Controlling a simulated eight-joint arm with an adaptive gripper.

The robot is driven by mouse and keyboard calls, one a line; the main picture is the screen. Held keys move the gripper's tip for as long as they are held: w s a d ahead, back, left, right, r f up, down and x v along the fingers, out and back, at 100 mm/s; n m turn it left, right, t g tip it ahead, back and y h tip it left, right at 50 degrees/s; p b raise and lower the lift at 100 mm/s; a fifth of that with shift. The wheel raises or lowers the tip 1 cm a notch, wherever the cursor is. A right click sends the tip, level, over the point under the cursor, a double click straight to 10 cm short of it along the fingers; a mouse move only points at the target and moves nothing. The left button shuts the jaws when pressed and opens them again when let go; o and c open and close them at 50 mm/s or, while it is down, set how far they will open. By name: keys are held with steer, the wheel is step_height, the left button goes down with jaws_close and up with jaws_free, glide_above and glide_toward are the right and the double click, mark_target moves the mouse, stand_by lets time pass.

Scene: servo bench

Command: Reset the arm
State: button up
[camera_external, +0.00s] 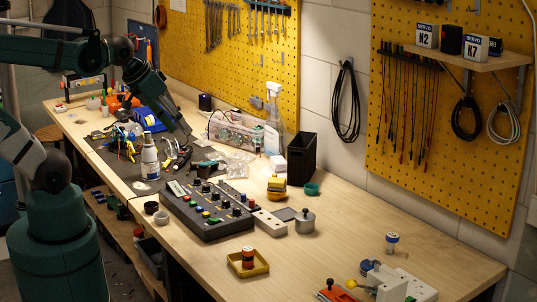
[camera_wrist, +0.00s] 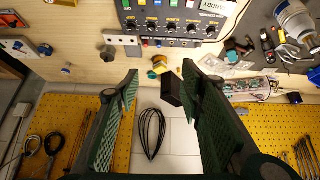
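My arm, dark green, rises from its base at the left of the external view and reaches over the back of the bench, with its forearm (camera_external: 158,105) slanting down to the right. In the wrist view my gripper (camera_wrist: 160,68) is open, its two green ribbed fingers wide apart. Nothing is held between them. The black bin (camera_wrist: 173,88) and a small yellow item (camera_wrist: 160,66) show beyond the gap, well below the fingers. In the external view the fingers are hard to make out against the clutter.
Yellow pegboards (camera_external: 440,120) line the wall. The bench's right middle is mostly clear.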

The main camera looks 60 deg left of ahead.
steer(key=shift+s+a+f, duration=0.2)
steer(key=shift+s+f, duration=0.15)
steer(key=shift+s, duration=0.1)
step_height(320, 180, down, 8)
steer(key=b, duration=0.7)
steer(key=shift+b, duration=0.4)
steer(key=shift+r, duration=0.15)
stand_by(0.6)
